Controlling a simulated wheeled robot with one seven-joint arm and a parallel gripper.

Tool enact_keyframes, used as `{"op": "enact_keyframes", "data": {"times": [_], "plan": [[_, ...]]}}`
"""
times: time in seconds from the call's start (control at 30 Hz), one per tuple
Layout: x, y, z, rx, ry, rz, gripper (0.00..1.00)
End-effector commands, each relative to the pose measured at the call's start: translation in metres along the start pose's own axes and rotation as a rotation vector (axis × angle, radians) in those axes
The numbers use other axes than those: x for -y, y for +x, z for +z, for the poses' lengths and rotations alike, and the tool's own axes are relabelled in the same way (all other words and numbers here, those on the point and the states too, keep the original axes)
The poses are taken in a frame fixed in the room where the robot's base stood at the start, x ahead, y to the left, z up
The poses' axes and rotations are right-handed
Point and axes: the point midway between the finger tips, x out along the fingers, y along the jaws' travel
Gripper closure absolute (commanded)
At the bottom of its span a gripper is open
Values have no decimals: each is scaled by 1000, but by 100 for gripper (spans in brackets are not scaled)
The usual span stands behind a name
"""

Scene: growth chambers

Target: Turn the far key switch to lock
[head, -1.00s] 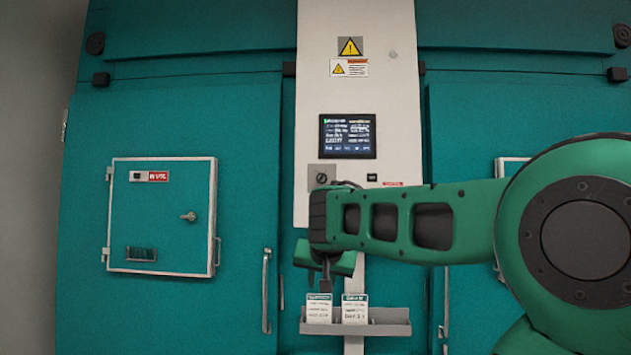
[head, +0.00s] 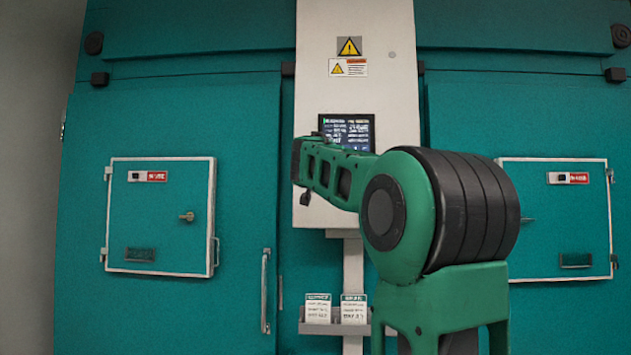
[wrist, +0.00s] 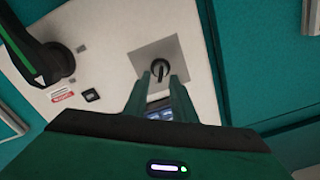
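The key switch (wrist: 160,68) shows in the wrist view as a dark key or knob on a square grey plate (wrist: 172,50), fixed to the pale panel. In the head view my arm hides this switch. My gripper (wrist: 160,80) points at the switch, its two green fingers apart with a gap between them. The switch appears centred between the fingertips or just beyond them; I cannot tell whether they touch it. Nothing is visibly held.
The pale control column (head: 312,90) carries a display (head: 346,130), partly covered by my arm. Teal doors with hatches (head: 160,215) (head: 558,218) flank it. A grey tray (head: 322,328) with two cards (head: 318,308) (head: 354,309) is below. A dark rounded part (wrist: 48,62) lies left in the wrist view.

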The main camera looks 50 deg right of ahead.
Motion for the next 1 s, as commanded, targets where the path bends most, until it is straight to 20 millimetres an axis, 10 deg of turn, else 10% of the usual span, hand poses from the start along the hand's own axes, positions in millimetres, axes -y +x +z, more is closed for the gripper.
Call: {"op": "enact_keyframes", "data": {"times": [0.63, 0.73, 1.0], "plan": [[0, 32, 1, 2, -1, -1, 76], [0, 32, 1, 2, -1, -1, 100], [1, 31, 1, 2, -12, -1, 100]]}}
